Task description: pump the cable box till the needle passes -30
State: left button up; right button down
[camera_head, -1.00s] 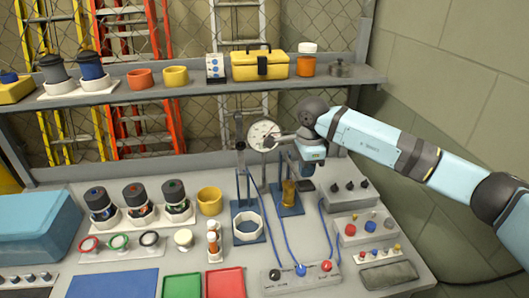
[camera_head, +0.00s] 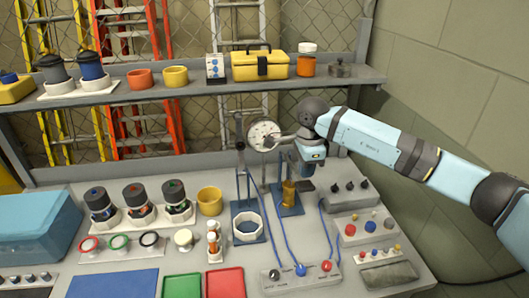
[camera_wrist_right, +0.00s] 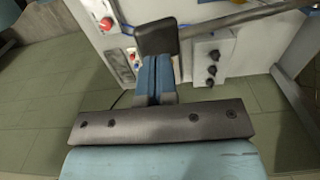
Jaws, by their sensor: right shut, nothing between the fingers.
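The round white gauge (camera_head: 263,134) stands upright behind the bench equipment; its needle is too small to read. A blue stand with an amber cylinder (camera_head: 289,193) stands in front and to the right of it, and a white octagonal ring (camera_head: 248,226) on a blue base is to its left. My right gripper (camera_head: 308,172) points down just right of the amber cylinder. In the right wrist view its blue fingers (camera_wrist_right: 156,62) are shut and empty, close against a dark block (camera_wrist_right: 157,38) on a grey bar; whether they touch is unclear. My left gripper is not in view.
A control box (camera_head: 300,276) with coloured knobs sits at the front, with blue cables running to it. Knob panels (camera_head: 350,192) stand to the right. Jars, a yellow cup (camera_head: 210,200) and trays fill the left. A shelf (camera_head: 200,86) crosses behind.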

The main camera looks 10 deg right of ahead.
jog(key=shift+f, duration=0.1)
dwell(0.3)
notch_tip(320, 180, down, 14)
jog(key=b, duration=1)
notch_tip(320, 180, up, 13)
jog(key=p, duration=0.5)
jog(key=shift+f, duration=0.2)
jog(key=shift+r, duration=0.45)
